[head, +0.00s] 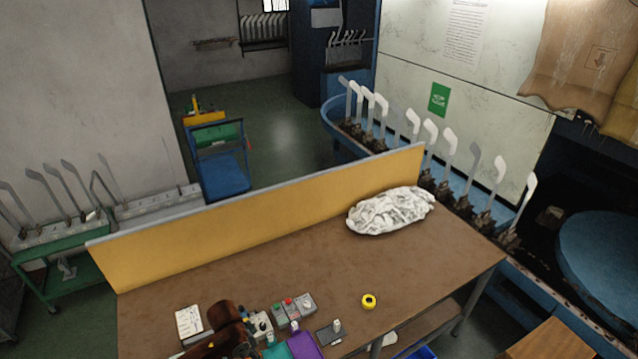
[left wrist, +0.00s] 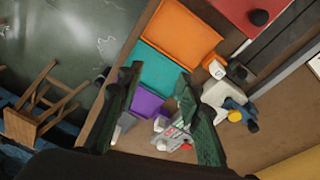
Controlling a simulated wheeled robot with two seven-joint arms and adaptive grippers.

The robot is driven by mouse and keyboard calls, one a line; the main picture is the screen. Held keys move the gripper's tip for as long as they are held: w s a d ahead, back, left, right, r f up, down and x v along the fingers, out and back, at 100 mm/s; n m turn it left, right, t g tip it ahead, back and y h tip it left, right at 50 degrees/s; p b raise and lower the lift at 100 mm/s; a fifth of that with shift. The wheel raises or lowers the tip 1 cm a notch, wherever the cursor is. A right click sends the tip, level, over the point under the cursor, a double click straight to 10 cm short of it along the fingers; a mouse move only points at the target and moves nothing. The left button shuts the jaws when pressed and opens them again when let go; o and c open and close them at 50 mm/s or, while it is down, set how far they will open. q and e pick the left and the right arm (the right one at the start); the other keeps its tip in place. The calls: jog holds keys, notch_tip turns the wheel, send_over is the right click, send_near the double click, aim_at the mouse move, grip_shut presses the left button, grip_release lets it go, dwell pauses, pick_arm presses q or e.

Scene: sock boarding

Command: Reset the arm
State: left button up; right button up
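My left gripper (left wrist: 158,88) shows in the left wrist view as two dark green fingers standing apart, with nothing held between them. Beyond the fingers are an orange tray (left wrist: 180,35), a teal tray (left wrist: 158,68) and a purple tray (left wrist: 146,102) on the brown table. A crumpled white pile of cloth (head: 390,210) lies at the table's back right, against the yellow back panel (head: 250,225).
The brown table (head: 420,270) carries a yellow ring (head: 369,301) and control boxes (head: 292,311) near its front. Upright foot-shaped boards (head: 430,133) line a blue conveyor behind. Grey boards stand on a green cart (head: 60,247) at left. A wooden stool (left wrist: 38,110) stands beside the table.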

pick_arm(q)
jog(key=s+d+f+n+t+h, duration=0.1)
jog(key=s+d+n+t, duration=0.1)
jog(key=s, duration=0.7)
jog(key=s+a+n+y, duration=0.4)
jog(key=s+a+n, duration=0.2)
jog(key=s+a, duration=1.05)
notch_tip(320, 180, down, 38)
jog(key=s+b, duration=0.2)
jog(key=b, duration=0.6)
jog(key=s+f+g+h+b, duration=0.1)
jog(key=s+f+b, duration=0.4)
jog(key=s+f, duration=1.4)
notch_tip(320, 180, down, 3)
jog(key=shift+d+r+m+g+b, duration=0.1)
jog(key=shift+d+m+g+b, duration=0.25)
jog(key=shift+d+m+g, duration=0.1)
